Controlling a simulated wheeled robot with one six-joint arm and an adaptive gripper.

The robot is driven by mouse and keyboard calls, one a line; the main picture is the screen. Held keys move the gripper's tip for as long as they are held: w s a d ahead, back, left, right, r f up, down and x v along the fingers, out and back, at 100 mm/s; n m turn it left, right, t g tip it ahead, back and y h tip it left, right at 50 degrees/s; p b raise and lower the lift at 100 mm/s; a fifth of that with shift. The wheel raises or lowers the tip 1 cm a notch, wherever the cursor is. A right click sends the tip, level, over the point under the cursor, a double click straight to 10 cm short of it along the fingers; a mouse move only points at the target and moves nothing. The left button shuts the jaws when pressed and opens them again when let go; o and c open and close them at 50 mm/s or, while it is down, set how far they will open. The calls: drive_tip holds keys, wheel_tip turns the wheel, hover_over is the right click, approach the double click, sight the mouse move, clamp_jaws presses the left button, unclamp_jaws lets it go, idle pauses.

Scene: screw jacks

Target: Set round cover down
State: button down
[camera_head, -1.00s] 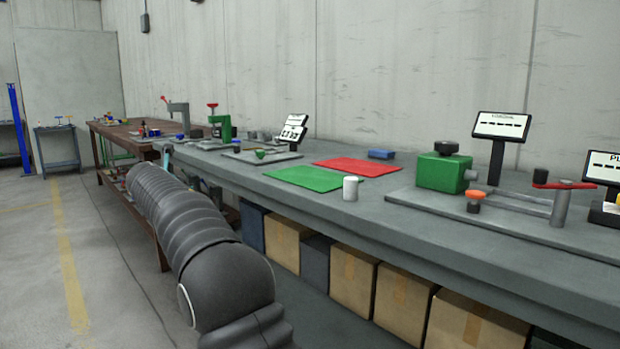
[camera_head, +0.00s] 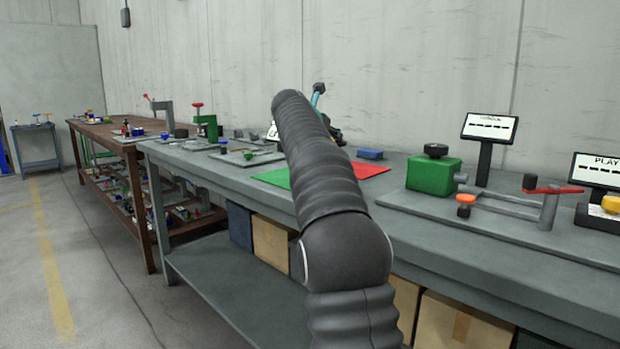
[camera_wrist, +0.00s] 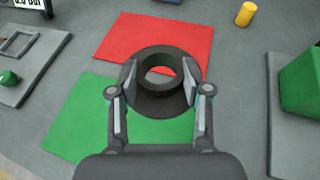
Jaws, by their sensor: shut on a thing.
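The round cover (camera_wrist: 160,100) is a dark grey ring with a raised collar and a central hole. My gripper (camera_wrist: 160,70) is shut on it, with one finger on each side of the collar. In the wrist view the cover hangs over the red mat (camera_wrist: 140,38) and the edge of the green mat (camera_wrist: 85,115). I cannot tell the gap beneath it. In the head view my arm hides most of the gripper and the cover; parts of the red mat (camera_head: 373,171) and green mat (camera_head: 270,179) show on the grey bench.
A green block device (camera_head: 432,176) with a crank stands on a plate to the right. A blue block (camera_head: 370,154) lies behind the red mat. A yellow cylinder (camera_wrist: 245,13) stands at upper right in the wrist view. A plate with small parts (camera_head: 247,155) lies left.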

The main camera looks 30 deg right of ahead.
drive_tip(key=shift+s+d+r, duration=0.25)
drive_tip(key=shift+s+d, duration=0.2)
drive_tip(key=shift+d, duration=0.1)
drive_tip(key=shift+s+d+r, duration=0.25)
drive_tip(key=shift+s+d, duration=0.15)
drive_tip(key=shift+d, duration=0.15)
drive_tip(key=shift+w+a+f, duration=0.1)
drive_tip(key=shift+a+f, duration=0.05)
drive_tip(key=shift+f, duration=0.1)
drive_tip(key=shift+m, duration=0.3)
drive_tip(key=w+a+f, duration=0.2)
drive_tip(key=a, duration=0.1)
drive_tip(key=w+a+f+b, duration=0.1)
drive_tip(key=w+a+f, duration=0.1)
drive_tip(key=a, duration=0.1)
drive_tip(key=w+a+f+b, duration=0.1)
drive_tip(key=a+f, duration=0.1)
drive_tip(key=a, duration=0.1)
drive_tip(key=shift+w+a+f, duration=0.1)
drive_tip(key=shift+w+f, duration=0.15)
drive_tip(key=shift+w, duration=0.15)
drive_tip(key=shift+f+b, duration=1.3)
drive_tip(key=shift+f, duration=0.6)
drive_tip(key=c, duration=0.5)
unclamp_jaws()
drive_tip(key=shift+f+g, duration=0.2)
drive_tip(key=shift+g, duration=0.1)
